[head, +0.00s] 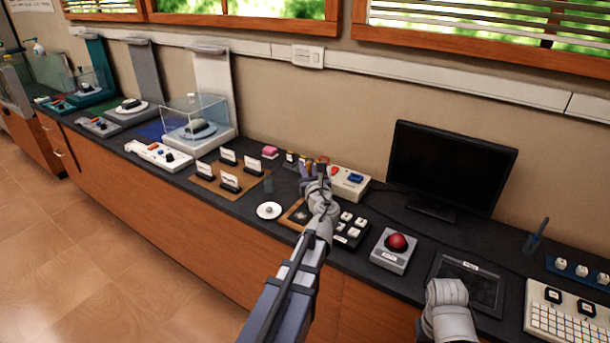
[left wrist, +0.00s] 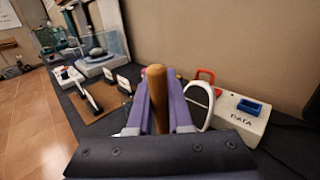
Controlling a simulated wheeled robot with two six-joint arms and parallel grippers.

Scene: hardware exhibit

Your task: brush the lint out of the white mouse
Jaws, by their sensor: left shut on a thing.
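My left gripper (head: 322,175) is above the counter, near its middle. In the left wrist view its purple fingers (left wrist: 158,108) are shut on an upright brown wooden handle (left wrist: 157,85). The other end of the handled tool is hidden, so I cannot tell if it is a brush. A white-rimmed oval with a dark face (left wrist: 200,103) shows just right of the fingers; I cannot tell whether it is the white mouse. No lint can be made out. My right arm's end (head: 447,305) is at the lower right; its fingers cannot be made out.
A white box with a blue button (head: 348,183) stands behind my left gripper. A small white dish (head: 268,210), a tray of white keys (head: 350,228) and a red trackball (head: 397,242) are nearby. A monitor (head: 447,165) stands at the back. Glass-covered displays (head: 195,118) are left.

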